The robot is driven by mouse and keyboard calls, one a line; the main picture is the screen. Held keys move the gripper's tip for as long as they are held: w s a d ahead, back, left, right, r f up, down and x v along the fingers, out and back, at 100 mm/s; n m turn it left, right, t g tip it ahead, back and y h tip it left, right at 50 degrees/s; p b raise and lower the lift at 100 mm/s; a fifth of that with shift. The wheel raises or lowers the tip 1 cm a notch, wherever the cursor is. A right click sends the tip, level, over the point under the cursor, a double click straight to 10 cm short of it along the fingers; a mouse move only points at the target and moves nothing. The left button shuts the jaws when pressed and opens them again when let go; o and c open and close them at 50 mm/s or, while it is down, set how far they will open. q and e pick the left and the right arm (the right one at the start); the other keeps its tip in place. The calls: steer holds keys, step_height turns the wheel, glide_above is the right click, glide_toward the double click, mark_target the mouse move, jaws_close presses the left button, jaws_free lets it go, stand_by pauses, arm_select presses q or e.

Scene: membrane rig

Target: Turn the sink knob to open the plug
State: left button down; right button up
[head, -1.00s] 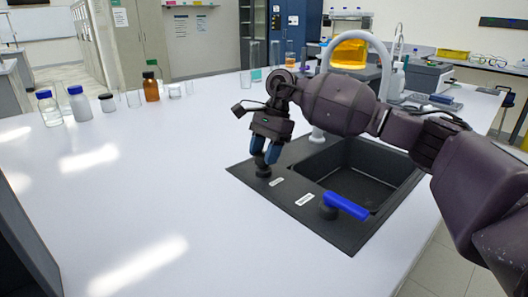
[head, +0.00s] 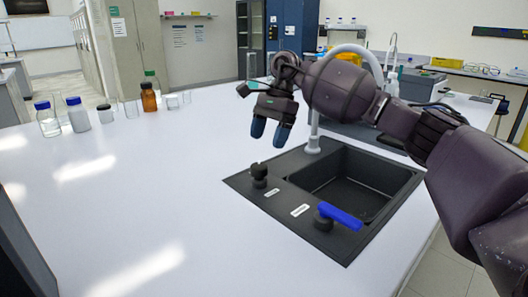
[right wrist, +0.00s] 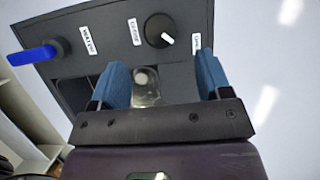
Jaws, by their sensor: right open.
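The black sink knob (head: 259,174) stands on the left part of the dark sink's rim (head: 335,242). In the right wrist view the knob (right wrist: 159,31) shows from above as a round cap with a white pointer line, beside small white labels. My right gripper (head: 269,138) is above and a little behind the knob, apart from it. Its blue fingers (right wrist: 168,85) are spread with nothing between them. My left gripper is not in view.
A blue lever handle (head: 340,216) sits on the front rim of the sink. A grey curved faucet (head: 313,140) rises behind the basin. Bottles and glassware, including a brown bottle (head: 148,100), stand at the back left. The white counter (head: 150,200) left of the sink is clear.

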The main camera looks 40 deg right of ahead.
steer(key=shift+v, duration=1.75)
